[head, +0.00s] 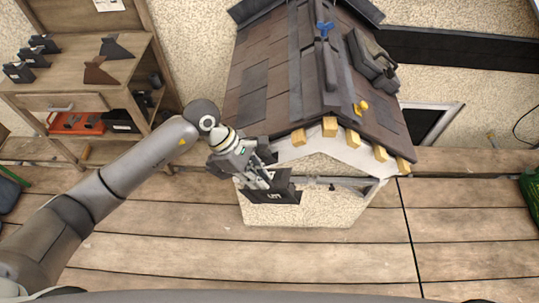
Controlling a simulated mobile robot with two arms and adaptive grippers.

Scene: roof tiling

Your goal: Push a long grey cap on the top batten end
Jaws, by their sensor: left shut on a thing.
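The model roof's front edge shows several pale wooden batten ends. The top batten end (329,127) sits at the peak and looks bare. My left gripper (264,180) points down at a dark labelled bin (283,194) on the front of the little house, below and left of the peak. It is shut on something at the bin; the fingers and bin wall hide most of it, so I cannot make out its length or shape. My right gripper is out of view.
A metal rail (345,182) runs across the house front beside the bin. A wooden shelf (88,75) stands left. The plank floor in front is clear.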

